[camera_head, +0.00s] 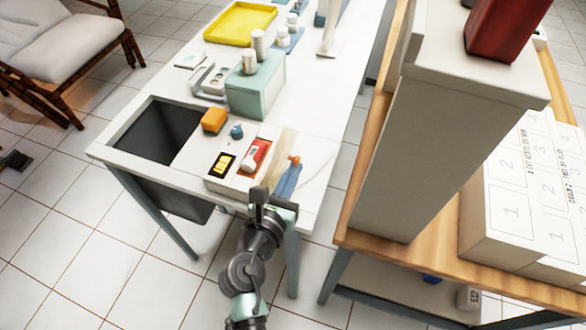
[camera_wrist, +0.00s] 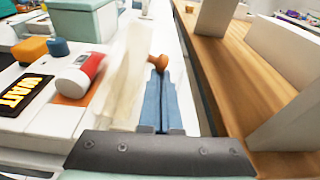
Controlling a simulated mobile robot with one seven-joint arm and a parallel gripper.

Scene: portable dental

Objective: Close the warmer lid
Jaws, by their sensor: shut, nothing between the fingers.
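The warmer (camera_head: 228,182) is a white box near the front corner of the white table. An orange-brown knob (camera_wrist: 158,61) sits at the lid's right. My gripper (camera_head: 292,168) has blue fingers, shut and empty, to the right of the lid. Its tips are close to the knob; contact cannot be told.
Behind the warmer are an orange block (camera_head: 214,120), a small blue piece (camera_head: 237,131) and a green box (camera_head: 256,88). A dark basin (camera_head: 158,130) is at left. A wooden bench (camera_head: 358,230) with a tall white panel (camera_head: 420,140) stands close on the right.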

